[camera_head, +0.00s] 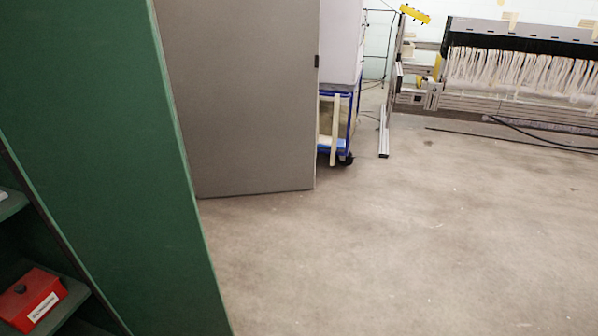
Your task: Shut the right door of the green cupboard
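The green cupboard (75,266) is at the left edge, with its inside and shelves showing. A broad green panel (95,130) rises beside the shelves and runs out of the top and bottom of the picture. It looks like the cupboard's right door standing open, but I cannot fully tell it from a side wall. Its lighter free edge (190,178) slants down to the right. No handle shows. My gripper is not in view.
A red box (32,298) with a white label sits on a cupboard shelf. A tall grey panel (240,95) stands behind the green one. A blue-framed trolley (340,125) and a loom with white threads (520,75) are farther back. Concrete floor (400,250) is clear at right.

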